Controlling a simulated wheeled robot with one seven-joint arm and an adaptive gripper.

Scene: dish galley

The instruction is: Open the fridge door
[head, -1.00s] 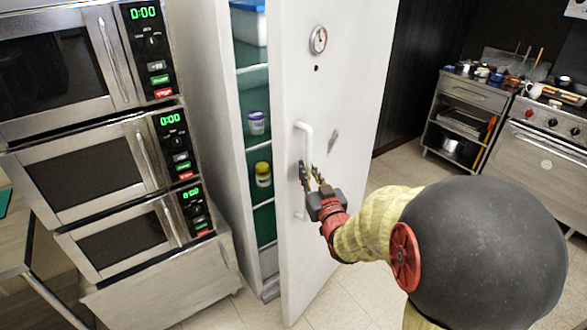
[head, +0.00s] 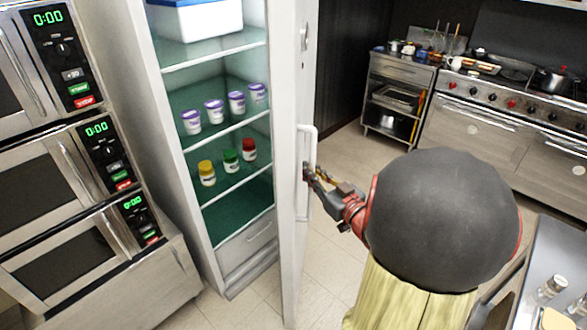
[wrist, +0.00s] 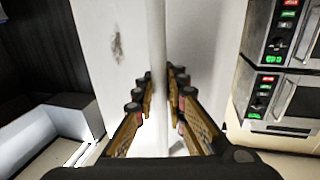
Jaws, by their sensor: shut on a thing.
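The white fridge door (head: 287,120) stands wide open, seen nearly edge-on in the head view. Its white vertical handle (head: 312,150) faces right. My gripper (head: 310,174) is at the handle's middle part, shut on it. In the wrist view the handle (wrist: 158,50) runs between the two fingers of my gripper (wrist: 160,95), with the door's face (wrist: 115,50) behind. The fridge interior (head: 220,65) shows shelves with several purple-lidded tubs (head: 214,110), yellow, green and red-lidded jars (head: 231,160), and a white box with a blue lid (head: 205,18).
Stacked ovens (head: 95,150) stand close to the fridge's left. A stove (head: 490,140) and a steel cart (head: 395,95) are at the back right. A steel counter (head: 545,270) is at the lower right. Tiled floor (head: 345,235) is clear right of the door.

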